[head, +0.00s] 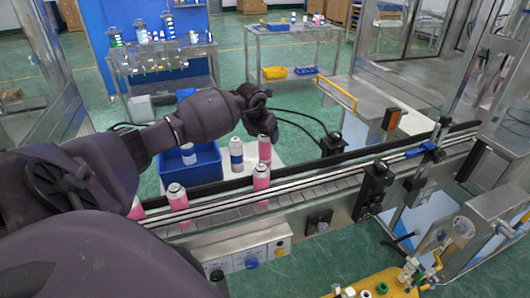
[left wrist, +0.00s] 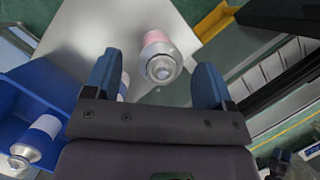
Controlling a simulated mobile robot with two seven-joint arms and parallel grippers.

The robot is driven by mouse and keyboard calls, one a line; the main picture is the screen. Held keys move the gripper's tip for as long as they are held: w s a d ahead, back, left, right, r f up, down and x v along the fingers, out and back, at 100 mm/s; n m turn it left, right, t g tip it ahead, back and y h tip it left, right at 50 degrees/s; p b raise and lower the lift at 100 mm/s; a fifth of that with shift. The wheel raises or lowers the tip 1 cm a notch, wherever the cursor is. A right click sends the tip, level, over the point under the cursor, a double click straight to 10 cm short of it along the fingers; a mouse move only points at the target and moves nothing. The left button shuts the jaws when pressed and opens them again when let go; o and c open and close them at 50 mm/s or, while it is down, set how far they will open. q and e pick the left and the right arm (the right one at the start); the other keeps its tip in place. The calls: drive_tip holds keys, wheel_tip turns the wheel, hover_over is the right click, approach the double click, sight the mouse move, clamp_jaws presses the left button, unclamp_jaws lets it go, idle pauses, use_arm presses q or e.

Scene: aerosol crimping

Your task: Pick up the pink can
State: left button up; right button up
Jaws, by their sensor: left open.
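A pink can (head: 264,150) with a silver top stands on a light table behind the conveyor, its top partly covered by my left gripper in the head view. In the left wrist view the pink can (left wrist: 162,50) shows between and just beyond the two blue fingertips. My left gripper (left wrist: 157,72) is open, its fingers apart on either side of the can's top; no contact is visible. In the head view the left gripper (head: 264,122) is directly above the can. My right gripper is not in view.
A blue-and-white can (head: 236,154) stands close left of the pink can. A blue bin (head: 205,172) beside it holds a can (head: 188,153). More pink cans (head: 177,196) stand on the conveyor (head: 225,207) in front. A yellow-edged platform (head: 337,93) lies behind right.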

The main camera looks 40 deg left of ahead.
use_arm(q)
drive_tip(key=shift+x, duration=1.5)
drive_tip(key=shift+s, duration=0.1)
drive_tip(key=c, duration=1.2)
drive_tip(key=shift+r, duration=0.1)
drive_tip(key=shift+c, duration=0.2)
